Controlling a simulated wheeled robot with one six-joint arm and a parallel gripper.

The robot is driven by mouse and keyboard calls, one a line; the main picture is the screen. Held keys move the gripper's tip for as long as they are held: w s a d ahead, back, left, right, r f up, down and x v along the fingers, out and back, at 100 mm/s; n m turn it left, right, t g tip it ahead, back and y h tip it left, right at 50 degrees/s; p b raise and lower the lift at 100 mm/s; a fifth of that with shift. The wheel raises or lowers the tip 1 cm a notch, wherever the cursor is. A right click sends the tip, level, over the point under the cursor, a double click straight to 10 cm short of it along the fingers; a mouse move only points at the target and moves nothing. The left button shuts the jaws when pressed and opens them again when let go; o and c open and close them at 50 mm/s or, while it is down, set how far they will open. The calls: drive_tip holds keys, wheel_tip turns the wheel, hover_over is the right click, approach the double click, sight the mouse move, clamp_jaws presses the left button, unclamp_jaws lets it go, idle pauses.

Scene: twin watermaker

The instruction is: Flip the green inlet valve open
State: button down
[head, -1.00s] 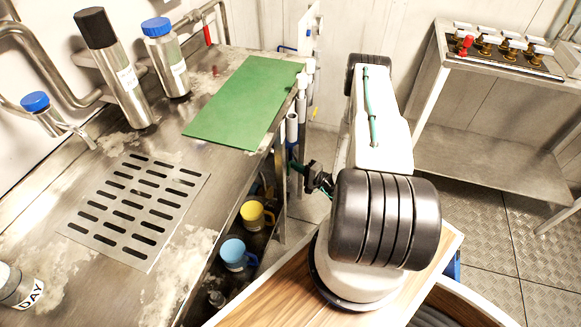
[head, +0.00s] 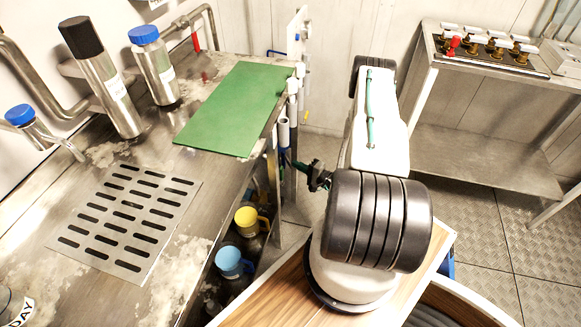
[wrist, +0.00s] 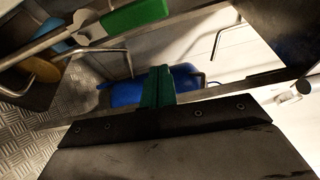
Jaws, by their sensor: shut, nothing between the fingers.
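In the wrist view, a bright green lever grip (wrist: 136,18) with a grey metal end shows at the top, left of centre. It looks like the inlet valve's handle, but its valve body is not clear. My gripper (wrist: 158,72) has its narrow dark-green fingers together, with nothing between them. The fingertips are below and right of the green grip and appear apart from it. In the head view, my gripper (head: 290,162) is low beside the bench's right edge, partly hidden by pipes and bench. I cannot pick out the green valve there.
White pipes (head: 293,88) stand at the bench edge by my gripper. A green mat (head: 236,108) lies on the bench. Yellow (head: 248,218) and blue (head: 232,262) jugs stand below. A blue rounded object (wrist: 122,95) is behind my fingers. A side table (head: 480,165) stands right.

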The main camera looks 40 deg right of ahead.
drive_tip(key=s, duration=0.6)
drive_tip(key=shift+s+d, duration=0.3)
drive_tip(key=shift+s, duration=0.1)
